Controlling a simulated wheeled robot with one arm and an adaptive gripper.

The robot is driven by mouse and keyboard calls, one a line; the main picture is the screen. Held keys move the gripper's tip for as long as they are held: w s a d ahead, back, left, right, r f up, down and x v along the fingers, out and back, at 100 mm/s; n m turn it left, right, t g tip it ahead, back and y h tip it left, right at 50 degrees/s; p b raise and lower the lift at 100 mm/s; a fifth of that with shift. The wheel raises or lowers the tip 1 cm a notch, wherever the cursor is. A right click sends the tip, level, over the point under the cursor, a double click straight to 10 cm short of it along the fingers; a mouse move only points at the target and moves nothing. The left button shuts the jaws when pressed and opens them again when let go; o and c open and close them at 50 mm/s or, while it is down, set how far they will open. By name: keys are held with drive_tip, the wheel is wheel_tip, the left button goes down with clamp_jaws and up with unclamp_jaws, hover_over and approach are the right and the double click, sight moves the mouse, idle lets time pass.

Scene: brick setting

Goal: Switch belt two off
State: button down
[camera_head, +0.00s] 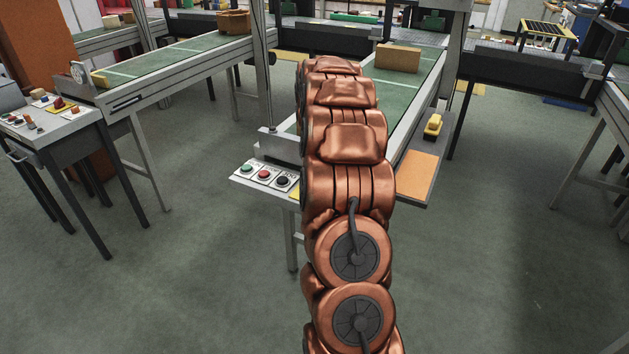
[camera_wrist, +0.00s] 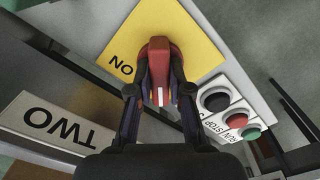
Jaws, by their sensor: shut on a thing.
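In the wrist view, a red switch knob (camera_wrist: 160,62) stands on a yellow plate (camera_wrist: 200,35). Black letters ON show upside down on the plate, left of the knob. A white mark on the knob faces the bottom of the picture. My gripper (camera_wrist: 160,78) is shut on the knob, one dark finger on each side. A sign (camera_wrist: 55,120) reading TWO, upside down, lies to the lower left. In the head view, my copper arm hides the gripper and the knob. The belt (camera_head: 425,75) runs away behind the arm.
Black (camera_wrist: 215,99), red (camera_wrist: 236,118) and green (camera_wrist: 251,132) buttons sit close right of my gripper. A brown box (camera_head: 398,58) lies on the belt. A yellow object (camera_head: 433,126) stands beside the belt. Another console (camera_head: 60,125) stands left. Floor on both sides is open.

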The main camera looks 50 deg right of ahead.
drive_tip(key=c, duration=1.1)
unclamp_jaws()
wheel_tip(320, 180, up, 12)
drive_tip(key=shift+r, duration=0.1)
